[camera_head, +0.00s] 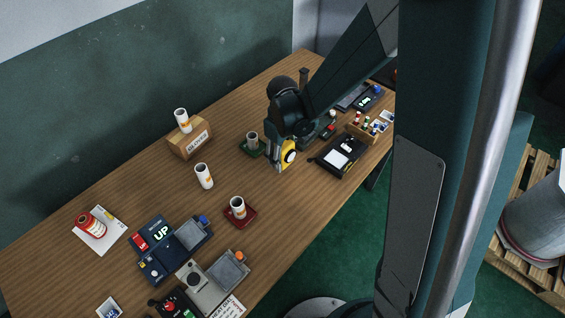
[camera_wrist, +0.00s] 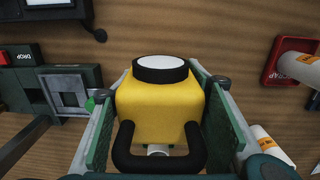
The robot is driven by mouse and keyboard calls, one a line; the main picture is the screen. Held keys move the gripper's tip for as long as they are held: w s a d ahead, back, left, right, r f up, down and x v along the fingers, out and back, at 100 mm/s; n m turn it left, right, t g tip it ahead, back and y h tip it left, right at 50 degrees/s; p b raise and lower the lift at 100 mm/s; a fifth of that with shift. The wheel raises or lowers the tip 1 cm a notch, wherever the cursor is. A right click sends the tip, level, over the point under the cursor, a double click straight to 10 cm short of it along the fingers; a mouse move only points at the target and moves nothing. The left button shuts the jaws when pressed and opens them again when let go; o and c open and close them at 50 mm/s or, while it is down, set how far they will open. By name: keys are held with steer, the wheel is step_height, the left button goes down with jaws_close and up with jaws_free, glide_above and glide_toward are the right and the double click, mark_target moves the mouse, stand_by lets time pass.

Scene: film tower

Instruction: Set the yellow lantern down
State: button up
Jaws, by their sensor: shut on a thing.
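The yellow lantern (camera_wrist: 158,105) is between the two finger pads of my gripper (camera_wrist: 162,120) in the wrist view. Its black handle and its black-rimmed white lens show there. In the head view the lantern (camera_head: 287,154) is over the middle of the wooden table (camera_head: 120,222), with my gripper (camera_head: 279,152) shut on it. I cannot tell whether the lantern's underside touches the table.
A dark green coaster with a cup (camera_head: 252,141) stands just left of my gripper.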

mark_target(283, 149)
steer(key=shift+f+b, duration=0.35)
steer(key=shift+f, duration=1.55)
steer(key=shift+f, duration=0.2)
steer(key=o, duration=1.1)
steer(key=shift+r, duration=0.15)
steer(key=shift+r+p, duration=1.05)
steer(key=shift+r, duration=5)
steer(key=shift+r, duration=0.1)
